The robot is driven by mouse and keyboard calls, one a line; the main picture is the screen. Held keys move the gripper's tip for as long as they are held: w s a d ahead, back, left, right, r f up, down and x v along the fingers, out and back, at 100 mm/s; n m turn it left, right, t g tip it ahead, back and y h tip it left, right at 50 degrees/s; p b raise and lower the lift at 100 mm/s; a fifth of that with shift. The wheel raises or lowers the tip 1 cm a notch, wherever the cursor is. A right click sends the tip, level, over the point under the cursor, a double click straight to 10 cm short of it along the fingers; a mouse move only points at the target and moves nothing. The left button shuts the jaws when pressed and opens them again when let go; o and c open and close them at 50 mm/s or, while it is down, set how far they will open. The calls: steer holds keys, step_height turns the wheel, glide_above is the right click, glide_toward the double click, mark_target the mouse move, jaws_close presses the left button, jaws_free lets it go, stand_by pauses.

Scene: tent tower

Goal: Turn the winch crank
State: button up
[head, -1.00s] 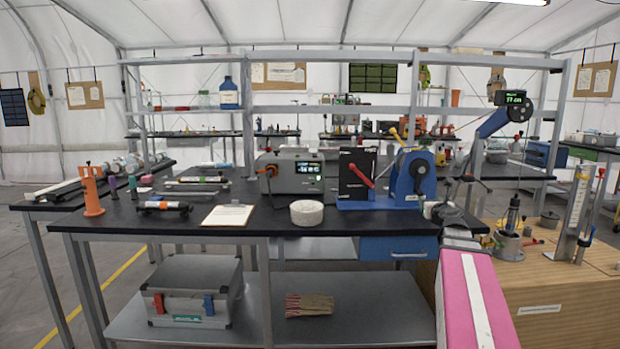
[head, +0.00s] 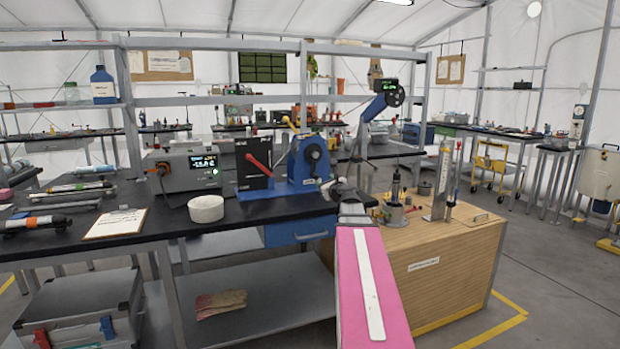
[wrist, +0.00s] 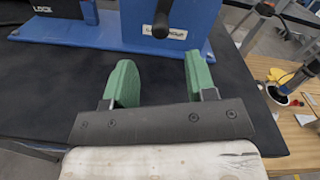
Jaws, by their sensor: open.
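The winch is a blue housing (head: 308,163) on a blue base plate at the right end of the black bench. Its black crank (head: 315,156) is on the front face. In the wrist view a dark crank knob (wrist: 161,24) hangs before the blue housing at the top. A black panel with a red lever (head: 258,163) stands just left of the housing. My gripper (wrist: 158,80) is open and empty, its green fingers spread over the bench top, short of the knob. In the head view my gripper (head: 343,192) is small and partly hidden by my arm.
A grey box with a lit display (head: 190,165), a white round roll (head: 206,208) and a clipboard (head: 115,223) are on the bench to the left. A wooden cabinet (head: 440,262) with instruments on top stands close on the right.

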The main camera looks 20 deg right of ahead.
mark_target(317, 177)
steer(key=w, duration=1)
steer(key=shift+w+a, duration=0.25)
steer(key=shift+a, duration=0.05)
jaws_close()
steer(key=shift+a, duration=0.1)
